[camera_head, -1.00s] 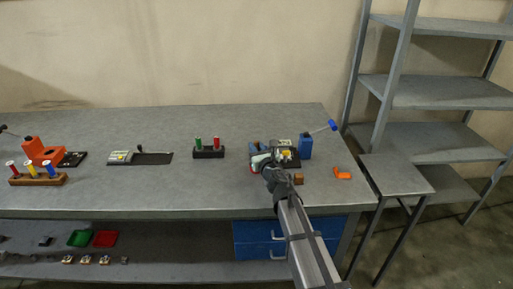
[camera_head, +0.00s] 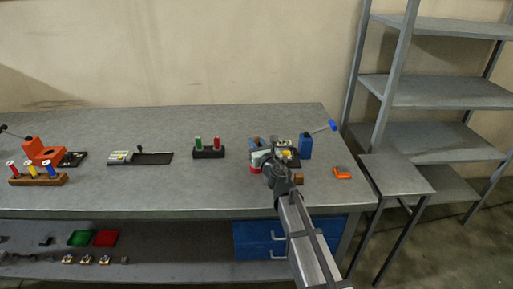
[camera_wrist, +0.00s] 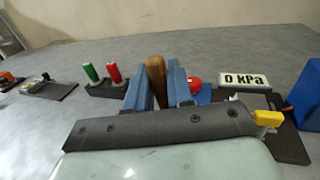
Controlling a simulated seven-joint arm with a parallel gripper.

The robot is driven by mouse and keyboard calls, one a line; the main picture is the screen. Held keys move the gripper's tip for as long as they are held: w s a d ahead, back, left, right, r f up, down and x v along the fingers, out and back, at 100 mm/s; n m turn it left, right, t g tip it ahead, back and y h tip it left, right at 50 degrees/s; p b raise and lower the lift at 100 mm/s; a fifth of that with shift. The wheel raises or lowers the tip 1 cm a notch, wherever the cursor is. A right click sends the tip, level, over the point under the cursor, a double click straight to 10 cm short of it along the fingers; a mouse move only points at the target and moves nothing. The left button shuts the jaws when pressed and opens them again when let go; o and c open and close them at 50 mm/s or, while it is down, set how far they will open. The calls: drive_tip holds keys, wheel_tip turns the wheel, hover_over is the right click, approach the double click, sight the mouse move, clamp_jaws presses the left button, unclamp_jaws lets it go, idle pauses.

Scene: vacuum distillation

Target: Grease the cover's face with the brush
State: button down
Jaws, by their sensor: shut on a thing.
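My gripper (camera_wrist: 157,88) is shut on a brown wooden handle (camera_wrist: 156,70), which stands roughly upright between the blue fingers. I take it to be the brush's handle; its bristles are hidden behind the gripper body. In the head view my gripper (camera_head: 257,147) is over the right part of the bench, at the gauge station. A red round part (camera_wrist: 195,83) shows just right of the fingers, beside a blue piece. I cannot tell which part is the cover, and its face cannot be made out.
A "0 kPa" display (camera_wrist: 245,80), a yellow lever (camera_wrist: 268,118) and a blue container (camera_head: 305,147) stand close on the right. A rack (camera_head: 208,153) with green and red handles is to the left. An orange block (camera_head: 342,173) lies near the right edge. Bare bench lies between stations.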

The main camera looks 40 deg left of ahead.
sight(256, 137)
drive_tip(key=shift+r, duration=2.6)
drive_tip(key=w+d+r+m+t+h, duration=0.1)
drive_tip(key=w+d+m+t+h, duration=0.15)
drive_tip(key=w+d, duration=0.85)
drive_tip(key=w+d+m+t+h, duration=0.2)
drive_tip(key=d+t+h, duration=0.1)
drive_tip(key=d, duration=1.6)
drive_tip(key=w+d+r+m+t+h, duration=0.1)
drive_tip(key=w+d+m+t+h, duration=0.15)
drive_tip(key=w+d, duration=0.85)
drive_tip(key=d+r+m+t+h, duration=0.1)
drive_tip(key=d+m+h, duration=0.4)
drive_tip(key=d, duration=3.5)
drive_tip(key=h, duration=0.3)
drive_tip(key=shift+s+d+r+m+t, duration=0.2)
drive_tip(key=shift+r+m+t, duration=0.1)
drive_tip(key=shift+r+t, duration=0.1)
